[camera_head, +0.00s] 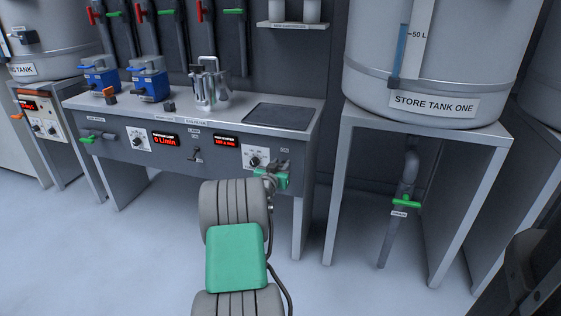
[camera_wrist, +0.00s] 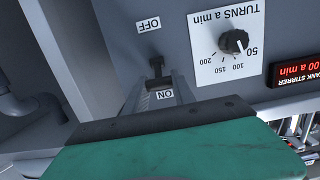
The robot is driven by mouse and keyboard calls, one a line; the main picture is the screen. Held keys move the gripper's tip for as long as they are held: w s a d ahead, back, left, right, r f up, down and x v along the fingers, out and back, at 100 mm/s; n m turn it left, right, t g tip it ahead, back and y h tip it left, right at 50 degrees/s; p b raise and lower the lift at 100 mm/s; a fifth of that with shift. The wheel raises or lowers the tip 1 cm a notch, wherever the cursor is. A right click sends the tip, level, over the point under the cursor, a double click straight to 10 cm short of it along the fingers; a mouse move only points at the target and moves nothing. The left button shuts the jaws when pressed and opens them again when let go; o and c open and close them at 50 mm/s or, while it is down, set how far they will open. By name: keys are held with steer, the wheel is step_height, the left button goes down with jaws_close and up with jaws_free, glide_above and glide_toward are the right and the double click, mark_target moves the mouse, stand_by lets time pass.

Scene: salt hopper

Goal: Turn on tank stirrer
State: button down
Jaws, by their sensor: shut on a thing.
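The tank stirrer switch (camera_wrist: 156,66) is a small dark lever on the grey panel, between an OFF label (camera_wrist: 148,25) and an ON label (camera_wrist: 164,95) in the wrist view, which shows the panel upside down. My gripper (camera_wrist: 158,84) is shut on the lever, its grey fingers reaching up to it. I cannot tell which way the lever leans. In the head view my gripper (camera_head: 272,181) is at the right end of the control bench front, and it hides the switch. The tank stirrer display (camera_wrist: 296,71) is lit red; part of its figure is cut off.
A turns dial (camera_wrist: 233,42) sits beside the switch. The bench (camera_head: 285,141) carries blue units (camera_head: 150,84) and a metal jug (camera_head: 210,88). Store tank one (camera_head: 430,55) stands on a frame to the right, with a green-handled valve (camera_head: 405,203) below. The floor in front is clear.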

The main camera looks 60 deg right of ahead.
steer(key=c, duration=1)
jaws_free()
steer(key=shift+c, duration=0.2)
steer(key=shift+a+r, duration=0.2)
steer(key=shift+a, duration=0.2)
steer(key=s+a+p, duration=0.1)
steer(key=a+p, duration=0.1)
steer(key=a, duration=0.5)
steer(key=shift+r, duration=0.3)
steer(key=shift+s+d, duration=0.1)
